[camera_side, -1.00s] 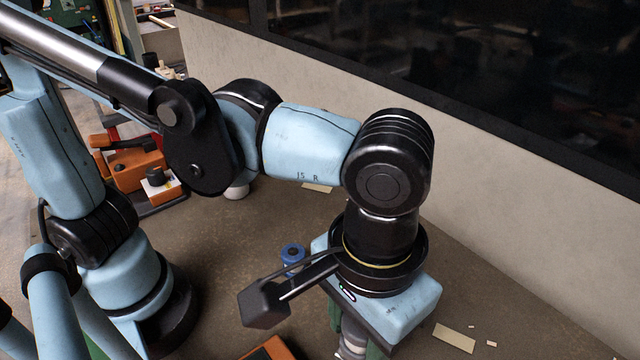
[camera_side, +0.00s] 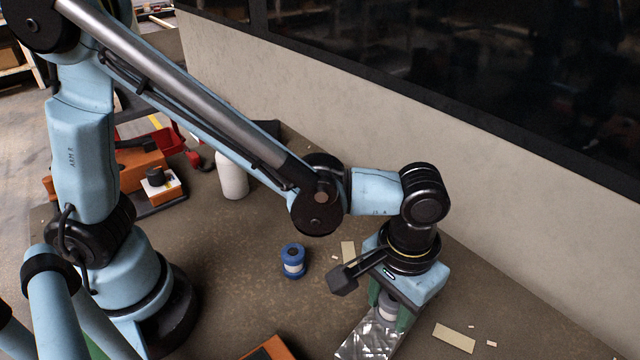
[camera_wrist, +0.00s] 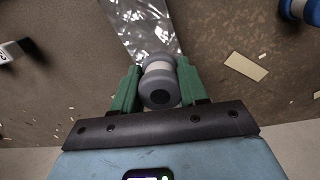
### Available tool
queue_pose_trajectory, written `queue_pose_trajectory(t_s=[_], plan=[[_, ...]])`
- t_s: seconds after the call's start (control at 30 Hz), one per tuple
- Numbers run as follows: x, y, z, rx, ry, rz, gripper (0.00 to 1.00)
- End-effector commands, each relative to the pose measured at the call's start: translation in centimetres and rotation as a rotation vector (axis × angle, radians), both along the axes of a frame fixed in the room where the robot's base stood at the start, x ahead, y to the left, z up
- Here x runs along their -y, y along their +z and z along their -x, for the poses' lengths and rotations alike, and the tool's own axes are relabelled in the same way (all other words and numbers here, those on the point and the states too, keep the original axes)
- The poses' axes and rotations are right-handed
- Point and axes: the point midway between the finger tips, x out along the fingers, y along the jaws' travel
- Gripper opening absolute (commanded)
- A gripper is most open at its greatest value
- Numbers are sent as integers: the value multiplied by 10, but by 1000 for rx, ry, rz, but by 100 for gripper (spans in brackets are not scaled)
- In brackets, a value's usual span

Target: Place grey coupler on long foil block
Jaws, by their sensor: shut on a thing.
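My gripper (camera_wrist: 160,86) is shut on the grey coupler (camera_wrist: 158,83), a short grey piece with a pale middle band and a dark hole in its end. The coupler also shows between the green fingers in the side view (camera_side: 388,308). The long foil block (camera_side: 368,338) is a shiny silver strip at the bottom of the side view. In the wrist view the foil block (camera_wrist: 148,32) runs from the top edge to just behind the coupler. The coupler is at or over one end of the foil; I cannot tell if they touch.
A blue spool-like part (camera_side: 293,261) stands on the table left of my gripper. A white bottle (camera_side: 232,176) and an orange block (camera_side: 140,165) are farther back. Flat beige pieces (camera_side: 454,337) lie to the right. A pale wall (camera_side: 500,190) runs behind the table.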

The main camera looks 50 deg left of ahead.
Motion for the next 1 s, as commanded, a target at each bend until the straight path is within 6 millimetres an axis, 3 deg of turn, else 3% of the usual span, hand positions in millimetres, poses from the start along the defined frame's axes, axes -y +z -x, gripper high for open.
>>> queue_pose_trajectory(t_s=[0.43, 0.47, 0.6, 1.0], plan=[[0, -7, 0, 0, 0, 0, 9], [0, -7, 0, 0, 0, 0, 44], [0, -7, 0, 0, 0, 0, 66], [0, -2, 0, 0, 0, 0, 68]])
